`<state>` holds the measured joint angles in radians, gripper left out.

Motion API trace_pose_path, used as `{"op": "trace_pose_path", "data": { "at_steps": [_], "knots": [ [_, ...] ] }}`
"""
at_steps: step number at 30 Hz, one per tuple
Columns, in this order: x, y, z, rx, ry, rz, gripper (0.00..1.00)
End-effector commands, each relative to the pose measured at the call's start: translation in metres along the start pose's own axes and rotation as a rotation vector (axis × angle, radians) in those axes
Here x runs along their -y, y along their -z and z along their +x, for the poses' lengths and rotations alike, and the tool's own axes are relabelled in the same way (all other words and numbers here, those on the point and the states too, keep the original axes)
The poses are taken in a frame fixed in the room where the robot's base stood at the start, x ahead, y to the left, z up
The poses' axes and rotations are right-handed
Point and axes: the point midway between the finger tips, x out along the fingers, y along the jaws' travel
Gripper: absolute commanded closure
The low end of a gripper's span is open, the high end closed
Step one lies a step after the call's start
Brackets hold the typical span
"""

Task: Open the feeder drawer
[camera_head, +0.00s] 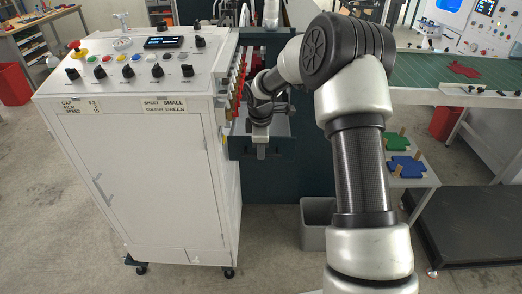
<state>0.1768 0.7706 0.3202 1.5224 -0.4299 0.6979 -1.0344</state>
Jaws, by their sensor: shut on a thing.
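The feeder drawer (284,147) is a dark blue-grey box front in the machine, right of the white control cabinet. It appears to stand out from the dark machine body, with its inside partly visible. My gripper (260,138) points down at the drawer's front and is shut on what looks like the drawer's handle (261,152). My arm covers the drawer's right side, and the fingertips are small and partly hidden.
The white control cabinet (140,175) with knobs and a display stands close on the left. A grey bin (314,224) is on the floor below the drawer. A side shelf (418,179) holds green and blue pieces. A green-topped table (440,72) stands behind my arm.

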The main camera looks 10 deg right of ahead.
Motion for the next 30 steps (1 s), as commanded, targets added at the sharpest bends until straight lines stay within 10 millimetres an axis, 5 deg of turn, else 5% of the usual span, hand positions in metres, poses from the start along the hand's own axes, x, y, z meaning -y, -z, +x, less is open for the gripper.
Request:
{"op": "trace_pose_path", "data": {
  "at_steps": [13, 17, 30],
  "knots": [
    [-0.001, 0.000, -0.001, 0.000, -0.002, 0.000, 1.00],
    [-0.001, 0.000, -0.001, 0.000, -0.002, 0.000, 0.71],
    [-0.001, 0.000, -0.011, -0.001, -0.003, 0.000, 0.71]
  ]
}}
